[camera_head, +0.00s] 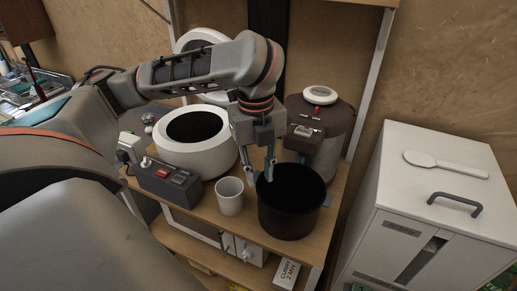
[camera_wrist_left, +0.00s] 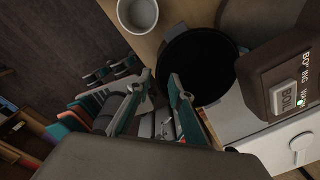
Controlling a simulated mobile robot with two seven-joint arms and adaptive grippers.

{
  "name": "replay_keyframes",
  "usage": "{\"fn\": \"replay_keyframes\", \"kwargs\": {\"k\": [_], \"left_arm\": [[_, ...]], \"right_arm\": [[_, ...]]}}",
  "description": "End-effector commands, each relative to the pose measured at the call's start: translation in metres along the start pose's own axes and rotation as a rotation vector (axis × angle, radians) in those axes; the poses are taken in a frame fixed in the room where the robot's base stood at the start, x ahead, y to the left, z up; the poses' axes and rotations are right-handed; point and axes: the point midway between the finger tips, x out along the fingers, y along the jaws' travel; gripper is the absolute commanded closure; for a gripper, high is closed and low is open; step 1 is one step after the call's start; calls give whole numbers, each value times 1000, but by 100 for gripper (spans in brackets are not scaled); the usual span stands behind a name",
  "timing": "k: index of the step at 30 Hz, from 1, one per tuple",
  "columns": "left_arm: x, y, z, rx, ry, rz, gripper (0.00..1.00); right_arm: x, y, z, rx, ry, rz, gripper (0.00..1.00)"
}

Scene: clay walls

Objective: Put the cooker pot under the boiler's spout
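The black cooker pot (camera_head: 291,217) stands upright on the wooden shelf, just in front of the boiler. Its dark opening also shows in the wrist view (camera_wrist_left: 205,62). The brown boiler (camera_head: 327,150) has a white lid and a projecting spout housing (camera_head: 306,137), which shows large at right in the wrist view (camera_wrist_left: 290,84). The pot's far side is close to the housing; the spout outlet is hidden. My left gripper (camera_head: 261,174) is open at the pot's left rim, one finger outside and one over the opening. Contact cannot be told. My right gripper is not in view.
A white cup (camera_head: 230,196) stands left of the pot. A white cabinet (camera_head: 425,195) with a spoon (camera_head: 445,164) on top stands at right. The shelf's front edge is close to the pot.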

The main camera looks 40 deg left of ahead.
Motion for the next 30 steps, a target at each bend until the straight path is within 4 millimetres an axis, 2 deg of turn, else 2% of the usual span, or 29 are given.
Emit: {"fn": "replay_keyframes", "kwargs": {"k": [1,4,10,14,30], "left_arm": [[-14,-1,1,-1,-2,-3,79],[-30,-1,0,-1,-1,-2,79],[-50,0,0,-2,0,-1,79],[-54,0,0,-2,1,1,79],[-54,0,0,-1,1,1,79]], "right_arm": [[-4,2,-5,0,-1,3,0],[-6,7,-4,0,-11,11,0],[-7,15,16,0,-56,26,0],[-8,15,21,2,-65,26,0],[-8,13,17,11,-59,27,0]]}}
